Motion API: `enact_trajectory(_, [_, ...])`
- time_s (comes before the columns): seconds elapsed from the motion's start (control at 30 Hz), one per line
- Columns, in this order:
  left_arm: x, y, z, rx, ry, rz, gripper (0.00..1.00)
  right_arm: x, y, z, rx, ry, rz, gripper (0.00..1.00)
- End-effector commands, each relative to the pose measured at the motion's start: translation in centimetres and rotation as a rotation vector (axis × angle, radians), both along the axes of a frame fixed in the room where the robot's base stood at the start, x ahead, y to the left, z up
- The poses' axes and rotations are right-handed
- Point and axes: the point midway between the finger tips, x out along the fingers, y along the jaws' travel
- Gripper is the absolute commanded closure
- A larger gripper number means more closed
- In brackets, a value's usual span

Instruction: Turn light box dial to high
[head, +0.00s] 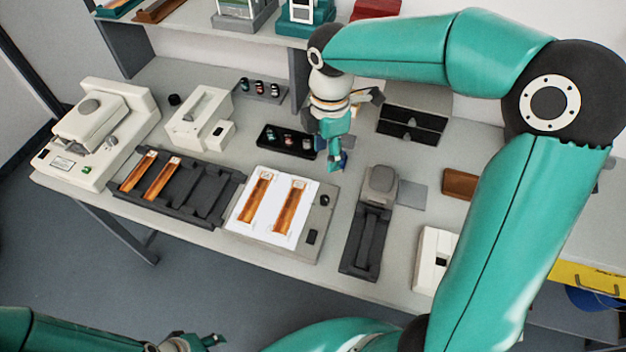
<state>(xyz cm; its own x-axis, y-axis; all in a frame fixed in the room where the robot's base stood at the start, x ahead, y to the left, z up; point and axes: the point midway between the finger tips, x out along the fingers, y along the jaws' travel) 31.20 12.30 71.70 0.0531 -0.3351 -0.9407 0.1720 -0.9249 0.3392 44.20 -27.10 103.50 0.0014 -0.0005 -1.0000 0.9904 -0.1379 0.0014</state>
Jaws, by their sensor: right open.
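The light box (238,222) lies on the bench with a bright white panel. Two orange film strips (257,199) lie on that panel. Its small dark round dial (325,200) is at the upper right of its grey frame, and a dark switch (311,237) is below it. The dial's setting is too small to read. My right gripper (338,164) is open, pointing down, a little beyond the dial and apart from it, with nothing seen between its fingers. My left gripper (208,342) is at the bottom edge, away from the bench, partly cut off.
A dark rack (205,190) with orange strips sits left of the light box. A grey-black device (370,225) stands close to its right. A black tray of small bottles (288,141) lies behind, near my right gripper. A white machine (95,135) is at far left.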

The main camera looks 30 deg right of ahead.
Motion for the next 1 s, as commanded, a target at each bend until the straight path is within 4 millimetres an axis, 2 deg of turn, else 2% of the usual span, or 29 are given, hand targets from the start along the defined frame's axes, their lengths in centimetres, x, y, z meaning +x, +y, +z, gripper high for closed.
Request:
enact_trajectory(0.17, [-0.1, 0.0, 0.1, 0.0, 0.002, -0.001, 0.6, 0.0, 0.0, -1.9, -0.002, 0.009, 0.004, 0.51])
enact_trajectory(0.27, [0.0, 0.0, 0.2, 0.0, 0.001, 0.0, 0.6, 0.1, 0.1, -3.8, -0.001, 0.01, 0.008, 0.51])
enact_trajectory(0.7, [0.0, 0.0, 0.7, 0.0, 0.0, 0.0, 0.6, 0.3, 0.5, -13.1, 0.001, 0.011, 0.014, 0.51])
enact_trajectory(0.9, [0.0, 0.0, 0.8, 0.0, 0.0, 0.0, 0.6, 0.3, 0.5, -15.7, 0.001, 0.008, 0.014, 0.51])
enact_trajectory(1.0, [0.0, 0.0, 0.8, 0.0, 0.0, 0.0, 0.6, 0.4, 0.5, -16.3, 0.001, 0.006, 0.014, 0.51])
